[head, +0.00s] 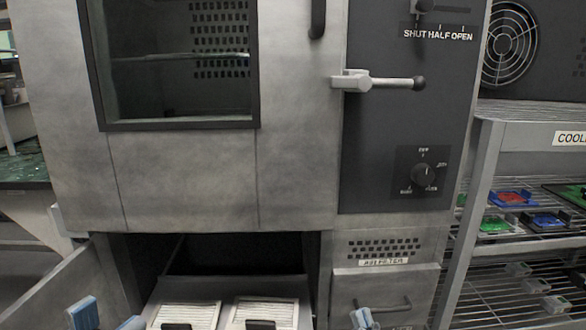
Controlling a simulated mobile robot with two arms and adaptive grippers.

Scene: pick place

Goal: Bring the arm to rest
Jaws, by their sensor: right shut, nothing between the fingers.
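My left gripper (107,318) shows at the bottom left edge, in front of the open lower compartment. Its two blue-grey fingertips stand apart with nothing visible between them. My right gripper (362,318) shows at the bottom edge, right of the middle, in front of the lower right panel. Its fingers are together and it holds nothing. Most of both grippers and the arms behind them are cut off by the frame's lower edge.
A large grey machine (190,185) fills the view, with a lever (385,83) and a dial (423,175). Its lower bay holds two white slatted filters (185,315). A wire rack (484,150) with coloured trays stands right.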

